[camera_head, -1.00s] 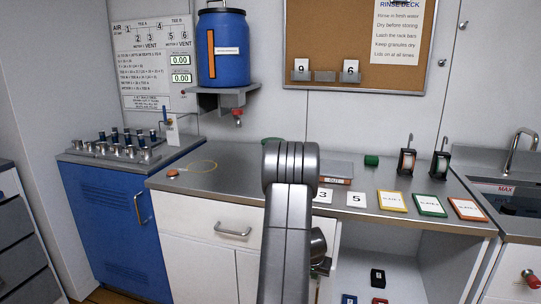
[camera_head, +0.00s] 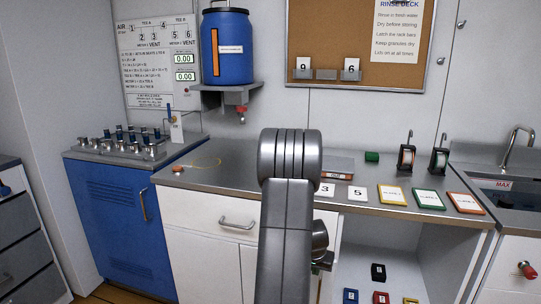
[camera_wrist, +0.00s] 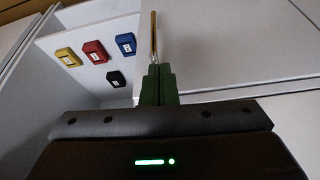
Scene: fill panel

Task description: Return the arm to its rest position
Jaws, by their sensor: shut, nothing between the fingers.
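My arm rises in the middle of the head view, in front of the counter (camera_head: 240,180). In the wrist view my gripper (camera_wrist: 158,72) has its green fingers together with nothing between them. It points toward the open cabinet bay and a white cabinet front (camera_wrist: 220,45). In the head view the fingers are hidden; only a dark part of my wrist end shows beside the arm.
The bay holds small black (camera_head: 378,272), blue (camera_head: 350,296), red (camera_head: 380,297) and yellow blocks. A blue barrel (camera_head: 240,45) stands on a wall shelf. A sink (camera_head: 510,195) is at right.

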